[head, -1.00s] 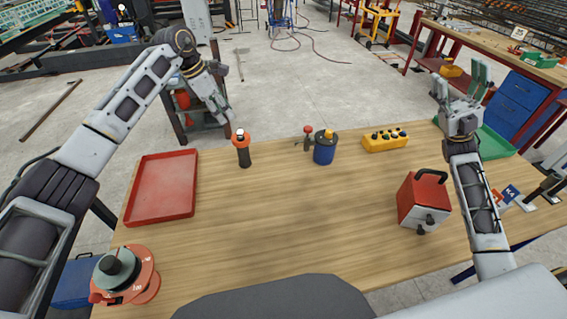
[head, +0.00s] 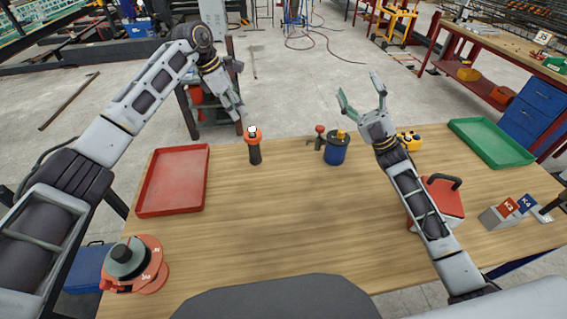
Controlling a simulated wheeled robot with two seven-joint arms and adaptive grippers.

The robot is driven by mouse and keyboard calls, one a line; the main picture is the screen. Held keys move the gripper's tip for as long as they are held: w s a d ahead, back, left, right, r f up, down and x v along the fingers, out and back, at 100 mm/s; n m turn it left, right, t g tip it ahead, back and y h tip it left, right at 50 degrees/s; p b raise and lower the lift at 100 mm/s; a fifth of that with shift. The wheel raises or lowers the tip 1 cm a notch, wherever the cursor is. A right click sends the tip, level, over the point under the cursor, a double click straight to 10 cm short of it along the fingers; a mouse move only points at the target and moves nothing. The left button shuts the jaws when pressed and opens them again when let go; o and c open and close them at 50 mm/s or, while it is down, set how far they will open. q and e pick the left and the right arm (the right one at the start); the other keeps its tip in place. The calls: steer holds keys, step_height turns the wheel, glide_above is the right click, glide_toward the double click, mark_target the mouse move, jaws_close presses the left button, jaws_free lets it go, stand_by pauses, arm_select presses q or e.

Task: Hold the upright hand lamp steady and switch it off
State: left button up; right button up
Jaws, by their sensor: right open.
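The hand lamp (head: 255,152), black with an orange head and a pale top, stands upright at the far edge of the table, left of its middle. My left gripper (head: 238,113) is just above and behind the lamp to its left, pointing down towards it. No grip on the lamp shows, and its fingers are too small and edge-on to tell open from shut. My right gripper (head: 362,98) is open and empty, raised, with its fingers pointing up and away. It is well to the right of the lamp. The lamp's switch cannot be made out.
A blue canister (head: 337,152) with a red-knobbed part stands right of the lamp. A red tray (head: 174,205) lies left, an orange-and-grey reel (head: 137,263) front left. The table's middle is clear.

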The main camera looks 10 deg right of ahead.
steer(key=w+a+f+n+g+h, duration=0.1)
steer(key=w+a+f+n+h, duration=0.3)
steer(key=a+f+n, duration=0.45)
steer(key=w+a+f+n+g+h, duration=0.1)
steer(key=w+a+f+n+h, duration=0.4)
steer(key=f, duration=0.7)
steer(key=n+g+h, duration=0.1)
steer(key=n, duration=0.3)
glide_toward(259, 149)
steer(key=shift+s+d+r, duration=0.25)
steer(key=shift+s+r, duration=0.05)
steer(key=shift+r, duration=0.2)
steer(key=shift+s+d+r, duration=0.25)
steer(key=shift+s+r, duration=0.05)
steer(key=shift+r, duration=0.2)
steer(key=shift+a+f+n+h, duration=0.1)
steer(key=shift+f+n+h, duration=0.2)
steer(key=shift+f+n, duration=0.25)
steer(key=shift+a+f, duration=0.1)
steer(key=shift+x, duration=6.8)
steer(key=shift+f, duration=0.15)
steer(key=shift+c, duration=0.2)
